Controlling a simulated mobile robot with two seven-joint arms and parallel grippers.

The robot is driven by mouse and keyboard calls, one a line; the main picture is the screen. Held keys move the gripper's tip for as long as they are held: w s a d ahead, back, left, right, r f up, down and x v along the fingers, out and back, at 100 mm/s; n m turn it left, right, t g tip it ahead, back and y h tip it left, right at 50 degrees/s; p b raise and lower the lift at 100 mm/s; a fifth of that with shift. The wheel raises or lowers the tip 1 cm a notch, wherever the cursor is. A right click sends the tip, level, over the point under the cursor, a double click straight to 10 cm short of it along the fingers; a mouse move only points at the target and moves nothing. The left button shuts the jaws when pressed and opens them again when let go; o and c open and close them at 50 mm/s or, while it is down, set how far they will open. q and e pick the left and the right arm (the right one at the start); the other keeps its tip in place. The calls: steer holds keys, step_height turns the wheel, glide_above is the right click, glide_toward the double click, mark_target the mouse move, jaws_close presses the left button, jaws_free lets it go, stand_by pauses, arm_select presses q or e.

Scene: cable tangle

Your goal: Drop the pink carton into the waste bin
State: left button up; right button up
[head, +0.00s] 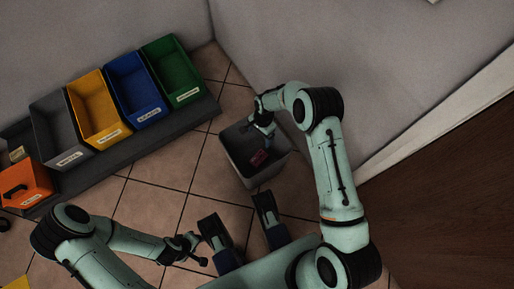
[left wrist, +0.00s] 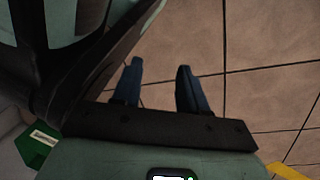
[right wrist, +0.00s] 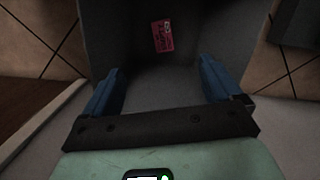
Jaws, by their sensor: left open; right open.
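The pink carton (head: 259,158) lies inside the grey waste bin (head: 236,168), on or near its floor. In the right wrist view the carton (right wrist: 162,36) lies apart from the fingers, beyond their tips. My right gripper (head: 268,128) is over the bin's opening, pointing down into it. Its two blue fingers (right wrist: 163,85) are spread with nothing between them. My left gripper (head: 202,259) is low over the tiled floor, away from the bin. The left wrist view shows its fingers (left wrist: 160,68) apart and empty.
A row of grey, yellow (head: 95,105), blue (head: 137,92) and green (head: 173,73) labelled bins stands on a dark base at upper left. An orange box (head: 24,184) is at the left. Walls stand behind and right of the waste bin. Tiles between the bins are clear.

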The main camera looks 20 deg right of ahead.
arm_select(q)
steer(key=w+d+r+t+p, duration=0.1)
steer(key=w+r+t+p, duration=0.1)
steer(key=w+r, duration=0.3)
steer(key=shift+w+r+t+p, duration=0.35)
steer(key=shift+w+p, duration=0.4)
steer(key=shift+w, duration=0.25)
arm_select(e)
step_height(320, 180, up, 13)
steer(key=d, duration=0.1)
steer(key=shift+w+d, duration=0.4)
